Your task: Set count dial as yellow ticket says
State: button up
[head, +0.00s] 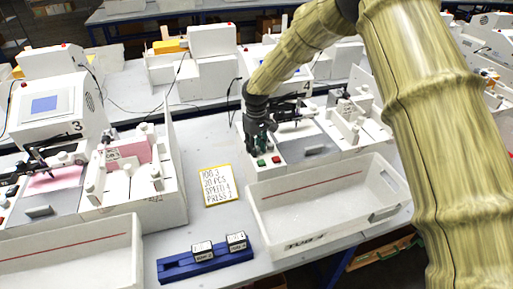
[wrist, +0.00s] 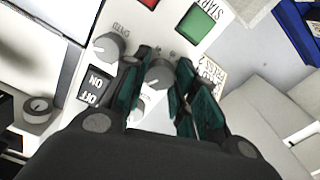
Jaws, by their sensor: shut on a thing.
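A yellow-edged ticket (head: 220,186) lies on the table between two machines. It appears to read JOB 3, 20 PCS, SPEED 4, PRESS 2. My gripper (head: 257,142) is at the front left panel of the right machine. In the wrist view my gripper (wrist: 168,76) has its teal fingers on both sides of a grey dial (wrist: 157,75) and is shut on it. The fingers hide much of that dial's scale and label, so I cannot read its setting. A second grey dial (wrist: 110,46) with a white pointer sits to its left, apart from the fingers.
A green START button (wrist: 197,24) and a red button (wrist: 150,3) lie beyond the dials. An ON/OFF switch (wrist: 92,89) and another knob (wrist: 38,108) are to the left. A white bin (head: 385,212) and a blue rack (head: 178,271) stand in front.

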jog(key=m+b, duration=0.1)
jog(key=m, duration=0.3)
jog(key=shift+w+r+m+b, duration=0.1)
jog(key=shift+m+b, duration=0.35)
jog(key=shift+m, duration=1.05)
jog(key=o, duration=0.8)
notch_tip(320, 180, up, 12)
